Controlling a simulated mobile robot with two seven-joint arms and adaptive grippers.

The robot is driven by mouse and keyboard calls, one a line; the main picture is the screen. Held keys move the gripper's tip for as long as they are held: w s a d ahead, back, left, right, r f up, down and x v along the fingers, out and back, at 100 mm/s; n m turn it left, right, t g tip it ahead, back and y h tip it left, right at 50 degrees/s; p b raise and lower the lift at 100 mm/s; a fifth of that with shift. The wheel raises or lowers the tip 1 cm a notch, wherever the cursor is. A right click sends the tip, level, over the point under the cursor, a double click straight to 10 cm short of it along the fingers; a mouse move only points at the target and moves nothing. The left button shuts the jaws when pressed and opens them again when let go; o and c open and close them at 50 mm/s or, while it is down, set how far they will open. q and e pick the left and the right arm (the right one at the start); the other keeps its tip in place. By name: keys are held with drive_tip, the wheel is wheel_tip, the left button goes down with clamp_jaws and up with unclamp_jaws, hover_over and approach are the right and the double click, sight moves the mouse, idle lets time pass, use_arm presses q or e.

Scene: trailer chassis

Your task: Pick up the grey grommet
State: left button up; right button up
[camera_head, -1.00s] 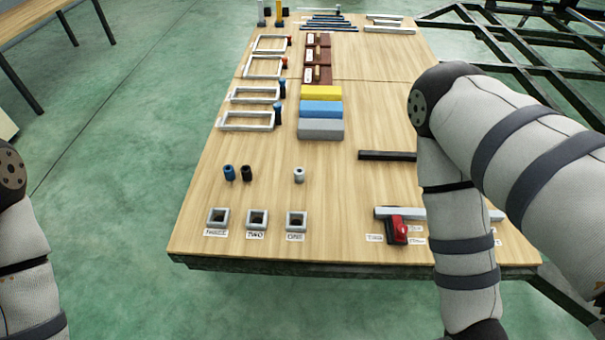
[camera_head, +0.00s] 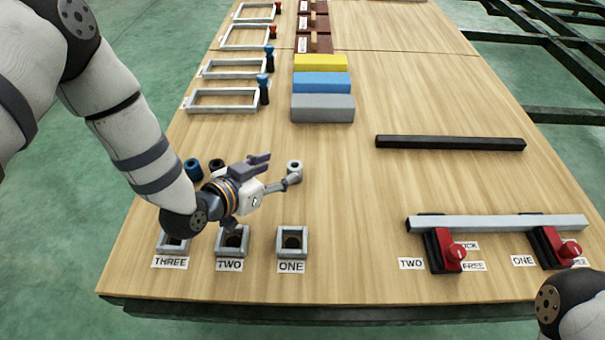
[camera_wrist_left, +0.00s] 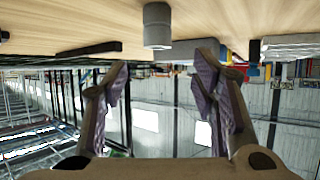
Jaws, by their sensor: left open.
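The grey grommet (camera_head: 294,167) is a small light-grey cylinder with a dark hole, standing upright on the wooden table. My left gripper (camera_head: 278,171) is open and empty, just left of the grommet in the head view, with its fingers spread toward it. In the left wrist view, which looks upside down, the grommet (camera_wrist_left: 157,25) hangs from the tabletop at the upper middle. It is beyond the open fingertips (camera_wrist_left: 161,72) and roughly centred between them. No contact shows. My right gripper is out of view; only part of my right arm shows at lower right.
A blue grommet (camera_head: 193,169) and a black one (camera_head: 217,165) stand left, close to my left gripper. Square holders labelled ONE (camera_head: 292,241), TWO and THREE line the front edge. A grey bar (camera_head: 497,223) with red clamps lies right.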

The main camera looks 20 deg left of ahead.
sight(292, 168)
use_arm(q)
drive_tip(key=x, duration=0.2)
drive_tip(key=b+x, duration=0.1)
drive_tip(key=f+b+x, duration=0.1)
drive_tip(key=x, duration=0.1)
drive_tip(key=shift+d+f, duration=0.2)
drive_tip(key=shift+w+d, duration=0.1)
drive_tip(key=shift+w, duration=0.25)
drive_tip(key=shift+r, duration=0.1)
drive_tip(key=c, duration=1.3)
